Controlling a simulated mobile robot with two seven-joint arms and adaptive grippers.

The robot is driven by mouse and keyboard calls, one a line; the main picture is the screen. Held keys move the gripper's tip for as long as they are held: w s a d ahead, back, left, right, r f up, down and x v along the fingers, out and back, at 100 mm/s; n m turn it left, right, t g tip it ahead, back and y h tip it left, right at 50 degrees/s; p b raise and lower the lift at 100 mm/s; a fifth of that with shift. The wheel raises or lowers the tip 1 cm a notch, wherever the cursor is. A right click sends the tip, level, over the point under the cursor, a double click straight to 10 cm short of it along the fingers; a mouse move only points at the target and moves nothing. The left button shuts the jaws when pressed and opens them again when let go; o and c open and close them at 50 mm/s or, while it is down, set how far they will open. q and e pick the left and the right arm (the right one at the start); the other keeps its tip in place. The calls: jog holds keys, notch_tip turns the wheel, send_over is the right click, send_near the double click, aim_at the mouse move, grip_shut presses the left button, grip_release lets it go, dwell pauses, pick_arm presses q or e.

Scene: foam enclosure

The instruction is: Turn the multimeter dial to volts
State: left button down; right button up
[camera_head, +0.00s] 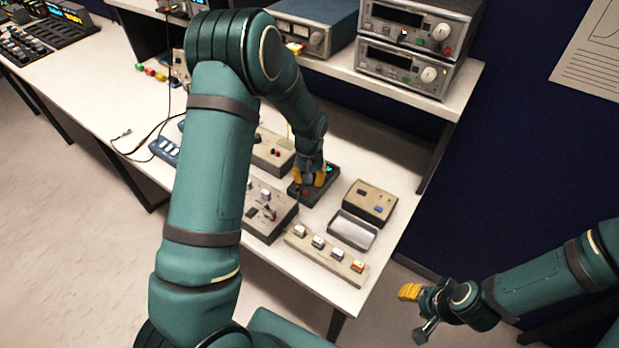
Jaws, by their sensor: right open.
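A dark box with a small green lit display, which looks like the multimeter (326,187), lies on the white table near its right end. My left gripper (313,180), with yellow fingertips, reaches down over this box. Its fingers cover the middle of the box, so the dial is hidden. I cannot tell whether the fingers touch the dial or how far apart they are. My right gripper (417,312) is open and empty, off the table's right edge and low in the picture.
A beige box (370,202), an empty metal tray (352,230) and a switch strip (326,254) stand right of and below the multimeter. A grey control box (268,212) is close on its left. Stacked instruments (412,60) fill the shelf behind.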

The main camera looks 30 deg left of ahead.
pick_arm(q)
jog(key=c, duration=0.7)
grip_release()
notch_tip(320, 180, up, 12)
dwell(0.5)
